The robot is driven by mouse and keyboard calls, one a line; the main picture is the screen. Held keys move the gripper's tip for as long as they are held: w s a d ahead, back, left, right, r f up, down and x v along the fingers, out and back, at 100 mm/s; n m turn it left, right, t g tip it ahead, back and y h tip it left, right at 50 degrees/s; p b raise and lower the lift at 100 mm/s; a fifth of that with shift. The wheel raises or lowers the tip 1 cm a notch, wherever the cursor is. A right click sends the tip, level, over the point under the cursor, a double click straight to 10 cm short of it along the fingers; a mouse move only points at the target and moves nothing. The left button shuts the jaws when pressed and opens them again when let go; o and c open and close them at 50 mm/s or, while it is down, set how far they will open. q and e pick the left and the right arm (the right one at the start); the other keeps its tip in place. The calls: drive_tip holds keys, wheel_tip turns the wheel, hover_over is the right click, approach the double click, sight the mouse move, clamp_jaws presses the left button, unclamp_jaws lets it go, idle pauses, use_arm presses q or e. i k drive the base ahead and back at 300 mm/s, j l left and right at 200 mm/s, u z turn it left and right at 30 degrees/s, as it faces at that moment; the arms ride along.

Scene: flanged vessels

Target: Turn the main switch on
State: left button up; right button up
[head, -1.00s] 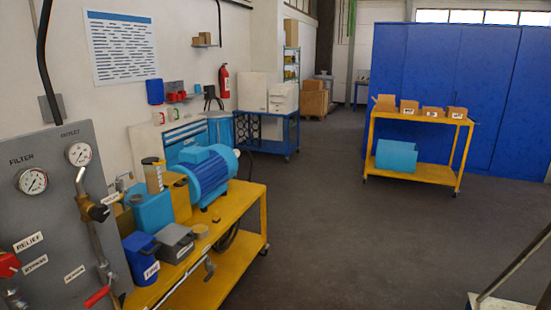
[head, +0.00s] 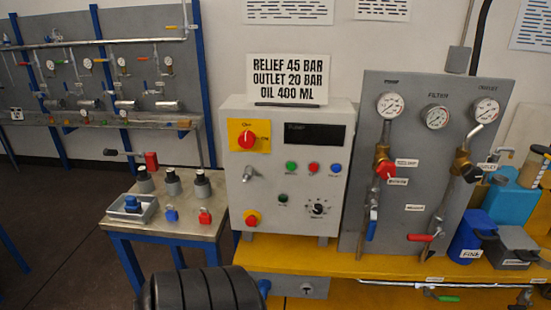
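The main switch (head: 246,136) appears to be the red rotary knob on a yellow plate, at the upper left of the grey control cabinet (head: 262,205). Small lettering sits above the knob and to its right, too small to read surely. A second red knob on yellow (head: 252,218) sits low on the same cabinet door. Neither of my grippers shows in the head view.
A gauge panel (head: 400,215) with valves stands right of the cabinet on a yellow bench (head: 350,264). A small blue-legged table (head: 145,228) at left holds a tray (head: 130,207), padlocks and dark-topped cylinders.

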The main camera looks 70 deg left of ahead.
sight(247, 139)
drive_tip(key=u, duration=2.05)
